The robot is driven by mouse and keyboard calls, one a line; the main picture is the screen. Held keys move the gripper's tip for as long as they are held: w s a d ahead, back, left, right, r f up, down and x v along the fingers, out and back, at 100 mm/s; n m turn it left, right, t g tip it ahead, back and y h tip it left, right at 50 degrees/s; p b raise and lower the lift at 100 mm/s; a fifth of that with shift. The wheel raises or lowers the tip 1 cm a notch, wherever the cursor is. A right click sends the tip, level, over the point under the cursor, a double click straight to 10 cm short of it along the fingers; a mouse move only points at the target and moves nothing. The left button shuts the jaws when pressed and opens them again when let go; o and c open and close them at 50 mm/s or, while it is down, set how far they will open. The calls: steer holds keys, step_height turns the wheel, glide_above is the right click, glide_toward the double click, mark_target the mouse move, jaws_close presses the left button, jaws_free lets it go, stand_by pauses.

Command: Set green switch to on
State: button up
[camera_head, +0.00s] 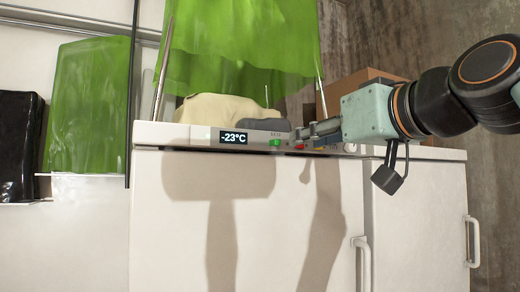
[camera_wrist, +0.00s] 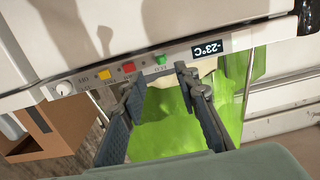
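The green switch (camera_head: 275,142) is a small green block on the front edge panel of a white chest freezer, just right of the display. In the wrist view, which is turned upside down, the green switch (camera_wrist: 160,58) shows beyond the gap between my fingertips. My gripper (camera_head: 302,133) is just to the right of the switch in the head view. In the wrist view my gripper (camera_wrist: 157,82) is open, its two fingers apart with nothing between them. I cannot tell whether a fingertip touches the panel. The label by the switch is too small to read.
The panel also carries a display (camera_head: 233,138) reading -23°C, a red switch (camera_wrist: 128,67), a yellow switch (camera_wrist: 104,74) and a white knob (camera_wrist: 64,88). A green cloth (camera_head: 240,40) hangs above the freezer. A cardboard box (camera_head: 345,88) stands behind my gripper.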

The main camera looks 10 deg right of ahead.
mark_target(278, 141)
steer(key=x, duration=0.3)
steer(key=r+p+x, duration=0.1)
steer(key=x, duration=0.6)
steer(key=shift+w+a+r+p, duration=0.1)
steer(key=shift+w+r+p, duration=0.15)
steer(key=shift+w+p, duration=0.15)
steer(key=shift+c, duration=0.3)
jaws_close()
